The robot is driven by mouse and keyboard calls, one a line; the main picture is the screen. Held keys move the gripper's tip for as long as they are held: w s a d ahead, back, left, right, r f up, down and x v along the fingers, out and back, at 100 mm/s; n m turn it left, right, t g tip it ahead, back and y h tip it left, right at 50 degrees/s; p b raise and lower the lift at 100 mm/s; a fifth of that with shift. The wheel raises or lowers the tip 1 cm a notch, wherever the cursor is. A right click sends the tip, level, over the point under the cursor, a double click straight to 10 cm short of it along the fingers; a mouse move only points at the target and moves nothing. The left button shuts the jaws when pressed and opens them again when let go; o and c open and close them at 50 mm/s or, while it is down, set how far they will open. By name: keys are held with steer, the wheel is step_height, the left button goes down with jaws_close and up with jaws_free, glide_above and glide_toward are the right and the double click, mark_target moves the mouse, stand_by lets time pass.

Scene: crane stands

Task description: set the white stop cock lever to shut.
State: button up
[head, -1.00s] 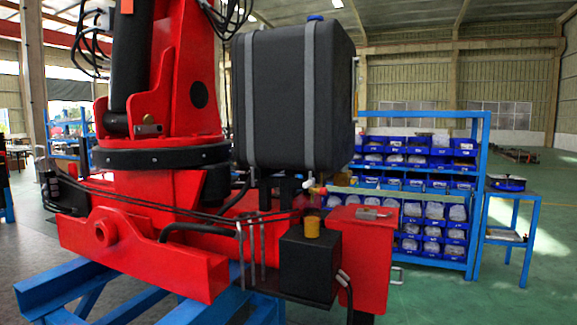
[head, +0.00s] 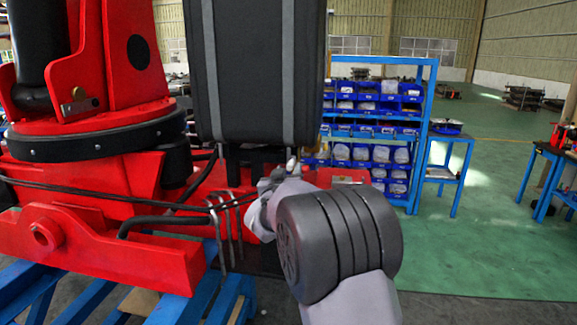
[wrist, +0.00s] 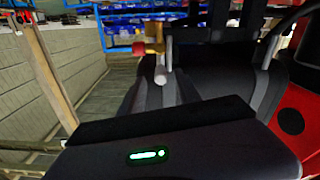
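The white stop cock lever (wrist: 169,52) shows in the wrist view as a pale upright bar at the fingertips of my gripper (wrist: 161,84). The dark fingers stand on either side of its lower end. I cannot tell whether they touch or grip it. A red-orange valve end (wrist: 139,48) is just left of the lever. In the head view my gripper (head: 268,183) is below the black tank, and my arm hides most of the valve. A small pale upright piece (head: 291,164), probably the lever, shows just above it.
The black tank (head: 256,70) hangs close above my gripper. Red crane body (head: 90,165) and bent hoses (head: 222,215) are to its left, on a blue stand (head: 190,305). Blue bin shelves (head: 375,125) stand behind. Green floor (head: 480,240) at right is free.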

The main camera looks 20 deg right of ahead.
mark_target(292, 162)
steer(key=x, duration=0.4)
steer(key=shift+w, duration=0.15)
steer(key=shift+c, duration=0.4)
jaws_close()
stand_by(0.9)
